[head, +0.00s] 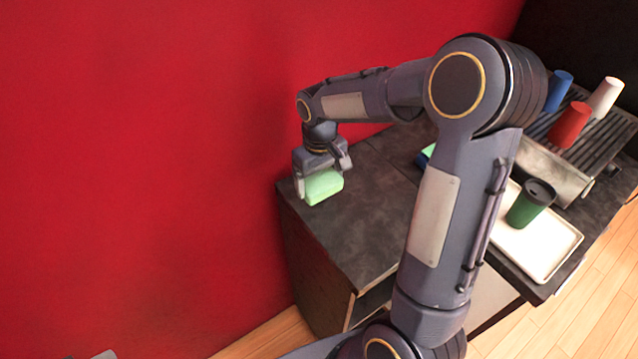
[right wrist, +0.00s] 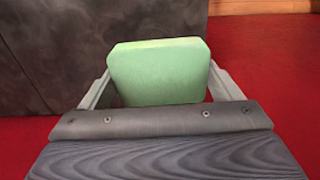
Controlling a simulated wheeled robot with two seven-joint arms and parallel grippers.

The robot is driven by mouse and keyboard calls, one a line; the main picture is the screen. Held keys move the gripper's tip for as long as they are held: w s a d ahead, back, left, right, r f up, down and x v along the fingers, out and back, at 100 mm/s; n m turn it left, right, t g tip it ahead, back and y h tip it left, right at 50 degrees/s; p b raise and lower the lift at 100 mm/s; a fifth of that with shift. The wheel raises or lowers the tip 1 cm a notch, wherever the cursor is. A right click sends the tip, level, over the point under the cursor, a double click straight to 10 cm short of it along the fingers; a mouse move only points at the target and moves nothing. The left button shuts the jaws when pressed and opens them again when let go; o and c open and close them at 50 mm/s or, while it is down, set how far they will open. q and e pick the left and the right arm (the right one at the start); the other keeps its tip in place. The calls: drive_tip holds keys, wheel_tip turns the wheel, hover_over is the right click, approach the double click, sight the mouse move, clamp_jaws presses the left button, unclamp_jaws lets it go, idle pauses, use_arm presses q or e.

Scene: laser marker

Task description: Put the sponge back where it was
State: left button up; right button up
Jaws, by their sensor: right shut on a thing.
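A light green sponge (head: 323,187) is between the fingers of my right gripper (head: 322,178) in the head view, near the left end of the dark countertop (head: 372,228). My right gripper is shut on it. The right wrist view shows the sponge (right wrist: 160,72) filling the space between the two grey fingers, with red and a dark surface behind it. I cannot tell whether the sponge touches the countertop.
A white tray (head: 555,262) with a dark green cup (head: 531,204) stands on the counter at right. A metal rack (head: 555,172) behind it holds blue, red (head: 570,124) and white cups. A blue and green object (head: 427,153) is partly hidden by my arm. The counter's front left is clear.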

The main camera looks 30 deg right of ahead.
sight(319, 188)
drive_tip(key=shift+w+d+f, duration=0.2)
drive_tip(key=shift+w+f, duration=0.2)
drive_tip(key=shift+f, duration=0.15)
drive_tip(key=shift+w+f, duration=0.1)
drive_tip(key=shift+f, duration=1.55)
drive_tip(key=shift+f, duration=0.25)
drive_tip(key=o, duration=0.9)
drive_tip(key=shift+r, duration=0.1)
